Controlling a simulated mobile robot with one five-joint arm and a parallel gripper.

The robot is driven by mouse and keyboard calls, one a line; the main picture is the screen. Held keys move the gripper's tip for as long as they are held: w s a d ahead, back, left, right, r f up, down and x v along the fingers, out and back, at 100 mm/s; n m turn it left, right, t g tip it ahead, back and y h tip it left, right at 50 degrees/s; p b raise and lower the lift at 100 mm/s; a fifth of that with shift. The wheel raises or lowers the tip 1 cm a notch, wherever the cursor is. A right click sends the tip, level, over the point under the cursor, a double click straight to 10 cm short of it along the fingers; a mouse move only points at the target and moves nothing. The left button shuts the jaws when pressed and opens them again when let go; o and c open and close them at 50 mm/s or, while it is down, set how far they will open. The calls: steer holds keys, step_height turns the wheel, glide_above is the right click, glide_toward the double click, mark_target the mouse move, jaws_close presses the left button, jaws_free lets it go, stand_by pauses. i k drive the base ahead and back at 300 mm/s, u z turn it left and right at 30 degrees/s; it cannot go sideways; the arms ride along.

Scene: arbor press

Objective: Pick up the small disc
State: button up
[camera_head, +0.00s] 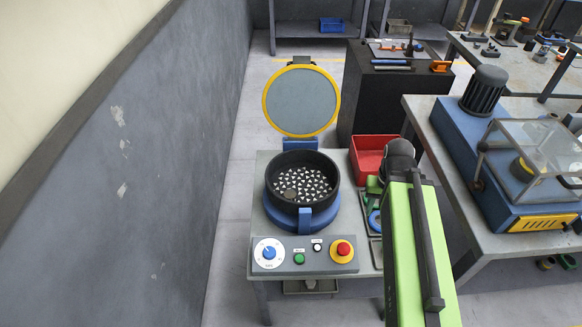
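A small grey-brown disc (291,193) appears to lie on the white-and-dark pieces inside the round black bowl (272,180), left of the bowl's middle. It is small in the picture and its details are hard to tell. The bowl sits on a blue base. My green arm reaches up at the right of the picture, with its black joint right of the bowl. The end of my arm is hidden behind its own links, so I cannot see my gripper's fingers. No part of my arm is over the bowl.
A round yellow-rimmed lid (300,100) stands open behind the bowl. A control panel (316,262) with a dial and buttons is in front. A red bin (367,160) and a blue ring (375,221) are beside my arm. A wall (150,190) stands at left.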

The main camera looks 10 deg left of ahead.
mark_target(290, 195)
steer(key=u, duration=0.05)
steer(key=i, duration=0.4)
steer(key=u, duration=0.55)
steer(key=k, duration=0.1)
steer(key=u, duration=2.2)
steer(key=k, duration=0.8)
steer(key=z, duration=0.15)
steer(key=i, duration=0.8)
steer(key=u, duration=0.1)
